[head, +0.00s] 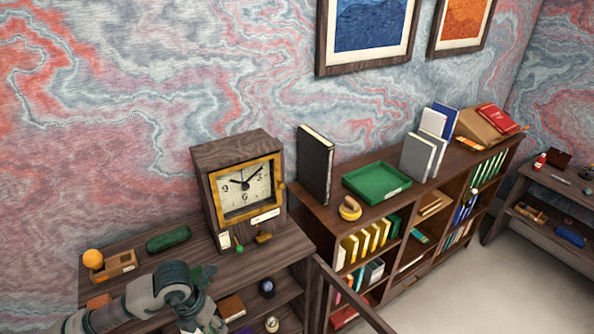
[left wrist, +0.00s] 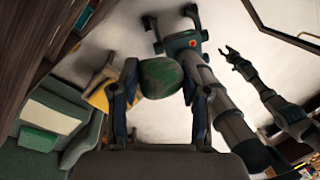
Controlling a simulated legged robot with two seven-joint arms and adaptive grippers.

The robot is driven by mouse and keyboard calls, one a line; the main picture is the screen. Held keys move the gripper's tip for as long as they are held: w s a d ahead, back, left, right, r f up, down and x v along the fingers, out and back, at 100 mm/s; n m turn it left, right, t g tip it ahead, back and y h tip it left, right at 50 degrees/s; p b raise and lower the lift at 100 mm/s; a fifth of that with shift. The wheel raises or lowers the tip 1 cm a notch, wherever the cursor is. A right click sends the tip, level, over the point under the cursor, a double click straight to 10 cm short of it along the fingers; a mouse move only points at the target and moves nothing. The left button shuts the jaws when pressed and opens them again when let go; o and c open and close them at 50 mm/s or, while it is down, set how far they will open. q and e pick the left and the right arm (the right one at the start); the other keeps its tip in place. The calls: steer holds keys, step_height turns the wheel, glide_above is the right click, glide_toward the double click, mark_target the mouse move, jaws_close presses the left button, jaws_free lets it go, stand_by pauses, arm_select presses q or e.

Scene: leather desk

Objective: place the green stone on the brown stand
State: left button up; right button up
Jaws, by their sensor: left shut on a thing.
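The green stone (left wrist: 160,77) is between the two fingers of my left gripper (left wrist: 126,95) in the left wrist view, and the fingers are shut on it. In the head view my left gripper (head: 203,308) is at the lower left, in front of the shelf unit; a green patch (head: 207,274) shows by it, partly hidden by the arm. A small brown wooden piece (head: 120,262), like a stand, is on the shelf top at the left. Another small brown piece (head: 264,237) sits before the clock. I cannot tell which is the stand. My right gripper (left wrist: 234,59) looks open and empty.
A wooden clock (head: 247,190) stands at the back of the shelf top. An orange ball (head: 93,259) and a dark green case (head: 168,239) are left of it. A lower bookcase to the right holds a green tray (head: 376,182) and books.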

arm_select(q)
steer(key=m, duration=0.2)
steer(key=w+f+m, duration=0.1)
steer(key=m, duration=0.2)
steer(key=w+d+m+g, duration=0.1)
steer(key=m, duration=0.1)
steer(key=shift+f+m, duration=0.4)
steer(key=w+f+m+y, duration=0.1)
steer(key=w+f+m, duration=0.2)
steer(key=m, duration=0.9)
steer(key=w+f+m+y, duration=0.2)
steer(key=w+f+m, duration=0.1)
steer(key=m, duration=1)
steer(key=shift+g+y+b, duration=0.3)
steer(key=shift+g+b, duration=0.1)
steer(key=shift+b, duration=0.05)
